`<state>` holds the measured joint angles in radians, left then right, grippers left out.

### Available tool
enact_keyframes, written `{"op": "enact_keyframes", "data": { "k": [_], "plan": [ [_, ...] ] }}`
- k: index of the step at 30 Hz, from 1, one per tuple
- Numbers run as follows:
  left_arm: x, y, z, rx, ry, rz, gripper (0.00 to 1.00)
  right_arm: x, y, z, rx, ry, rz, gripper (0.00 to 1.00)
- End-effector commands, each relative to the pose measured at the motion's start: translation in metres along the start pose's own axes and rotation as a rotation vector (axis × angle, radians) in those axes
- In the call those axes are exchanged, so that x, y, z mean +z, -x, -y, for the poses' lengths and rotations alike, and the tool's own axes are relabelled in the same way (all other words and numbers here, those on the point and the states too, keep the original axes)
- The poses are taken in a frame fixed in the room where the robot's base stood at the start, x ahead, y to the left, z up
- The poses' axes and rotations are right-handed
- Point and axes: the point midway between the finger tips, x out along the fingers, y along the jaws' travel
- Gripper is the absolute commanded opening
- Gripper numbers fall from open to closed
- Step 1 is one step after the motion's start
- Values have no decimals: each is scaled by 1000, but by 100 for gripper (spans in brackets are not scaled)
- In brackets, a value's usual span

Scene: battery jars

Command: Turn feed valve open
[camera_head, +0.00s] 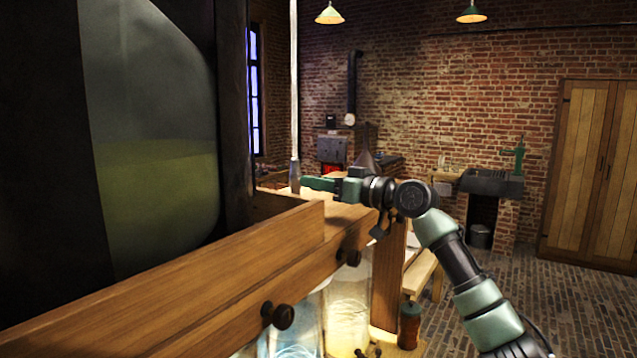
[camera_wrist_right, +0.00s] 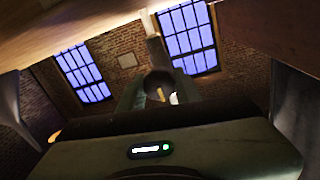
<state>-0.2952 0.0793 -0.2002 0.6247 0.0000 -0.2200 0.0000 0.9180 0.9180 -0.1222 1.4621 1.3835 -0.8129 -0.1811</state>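No part is clearly marked as the feed valve. Two dark round knobs stick out of the front of the wooden beam: a near knob (camera_head: 280,315) and a far knob (camera_head: 350,257). My right gripper (camera_head: 312,183) is above the beam's far end, pointing left, close to the foot of a pale upright rod (camera_head: 295,90). Contact cannot be told. In the right wrist view, a dark round part (camera_wrist_right: 158,84) shows beyond the hand body with its green light. The finger gap is unclear. My left gripper is not in view.
A large dark-framed glass panel (camera_head: 155,140) fills the left side. The wooden beam (camera_head: 190,275) runs beneath it. Glass jars (camera_head: 348,305), one glowing, stand below the beam. A stove, a sink (camera_head: 490,182) and wooden doors (camera_head: 590,170) are far back. Brick floor lies open at right.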

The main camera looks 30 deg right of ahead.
Motion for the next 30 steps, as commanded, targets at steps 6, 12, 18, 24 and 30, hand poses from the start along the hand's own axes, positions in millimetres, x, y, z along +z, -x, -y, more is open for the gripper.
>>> {"op": "enact_keyframes", "data": {
  "k": [6, 12, 18, 24, 30],
  "plan": [
    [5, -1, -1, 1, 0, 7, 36, 0, 0, -1, 2, 6, -1, 0],
    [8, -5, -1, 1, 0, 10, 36, 1, 0, -1, 1, 59, -4, 0],
    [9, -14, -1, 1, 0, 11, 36, 2, 0, -1, -1, 185, -14, 0],
    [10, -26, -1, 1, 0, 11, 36, 2, 0, 0, -3, 364, -29, 0],
    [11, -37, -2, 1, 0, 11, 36, 2, 0, 0, -5, 554, -43, 0]
  ]
}}
